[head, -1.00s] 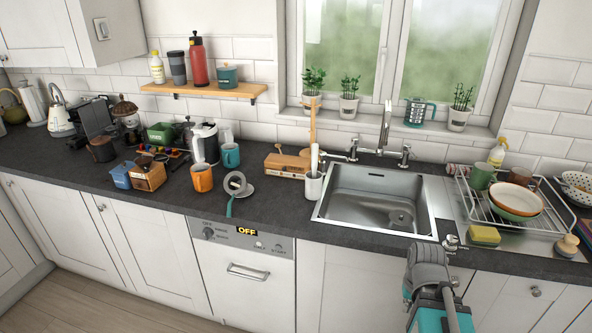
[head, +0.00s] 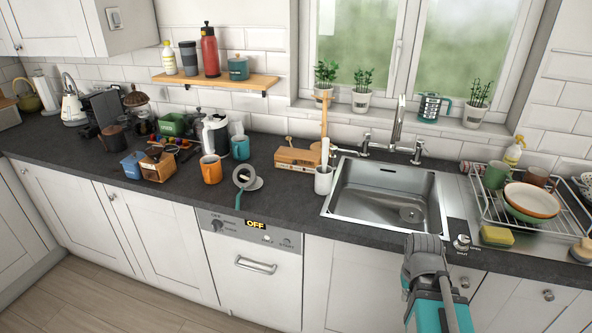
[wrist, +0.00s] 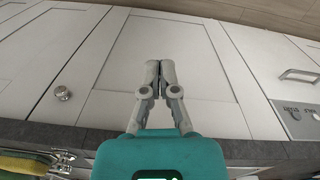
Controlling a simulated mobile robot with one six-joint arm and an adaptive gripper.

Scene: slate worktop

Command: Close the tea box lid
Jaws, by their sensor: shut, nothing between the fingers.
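A small brown wooden box (head: 158,168) stands on the left part of the worktop. Its top looks dark and open, and it may be the tea box, but the lid is too small to make out. A low light-wood box (head: 296,160) lies left of the sink, so I cannot be sure which is the tea box. My gripper (wrist: 160,68) is shut and empty in the wrist view, in front of white cabinet doors below the worktop edge. It is well to the right of both boxes. In the head view my arm shows at the lower right; the fingertips cannot be made out.
A blue container (head: 133,165) stands beside the brown box. An orange mug (head: 211,170), a teal mug (head: 240,148) and a kettle-like white jug (head: 215,135) are to its right. A white utensil pot (head: 323,181) stands by the sink (head: 385,199). The front worktop strip is mostly clear.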

